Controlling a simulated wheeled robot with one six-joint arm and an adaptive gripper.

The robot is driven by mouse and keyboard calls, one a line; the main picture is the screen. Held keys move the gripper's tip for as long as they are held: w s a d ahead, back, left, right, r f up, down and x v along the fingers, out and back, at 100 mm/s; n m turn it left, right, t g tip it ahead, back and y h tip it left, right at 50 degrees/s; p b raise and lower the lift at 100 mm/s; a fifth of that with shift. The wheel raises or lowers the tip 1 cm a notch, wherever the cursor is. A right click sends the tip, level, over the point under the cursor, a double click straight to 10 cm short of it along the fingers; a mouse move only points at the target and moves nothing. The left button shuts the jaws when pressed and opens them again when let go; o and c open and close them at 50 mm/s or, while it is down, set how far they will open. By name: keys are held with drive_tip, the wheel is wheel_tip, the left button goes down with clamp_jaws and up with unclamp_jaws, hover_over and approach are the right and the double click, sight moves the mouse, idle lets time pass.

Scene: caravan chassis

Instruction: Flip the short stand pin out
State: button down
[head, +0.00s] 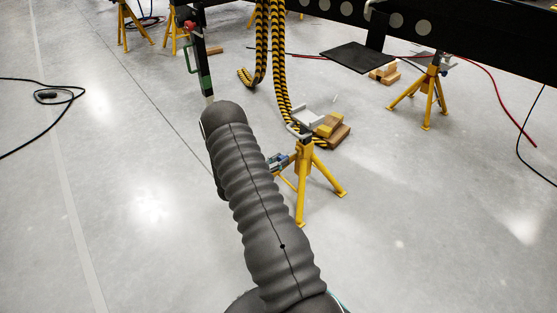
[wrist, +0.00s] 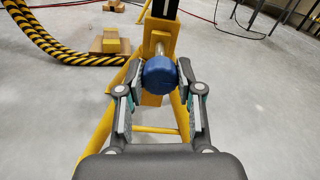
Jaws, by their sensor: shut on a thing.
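The short stand is a yellow tripod stand (head: 303,175), upright on the floor just beyond my arm; its yellow post and legs also show in the wrist view (wrist: 152,98). The pin (wrist: 159,75) has a round blue knob and a pale shaft running into the stand's post. My gripper (wrist: 158,88) has its two fingers on either side of the blue knob and is shut on it. In the head view my gripper (head: 277,162) is largely hidden behind my dark sleeved arm, close to the stand's left side. The far end of the pin is hidden.
Wooden blocks (head: 338,135) lie behind the stand. Yellow-and-black striped hoses (head: 279,70) hang down to the floor nearby. A black chassis beam (head: 460,45) crosses the upper right, with another yellow stand (head: 431,90) under it. The floor at left is mostly clear, with a black cable (head: 60,92).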

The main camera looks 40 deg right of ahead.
drive_tip(key=c, duration=0.7)
unclamp_jaws()
drive_tip(key=shift+a, duration=0.15)
drive_tip(key=shift+c, duration=0.2)
drive_tip(key=shift+w+a, duration=0.1)
drive_tip(key=a, duration=1.2)
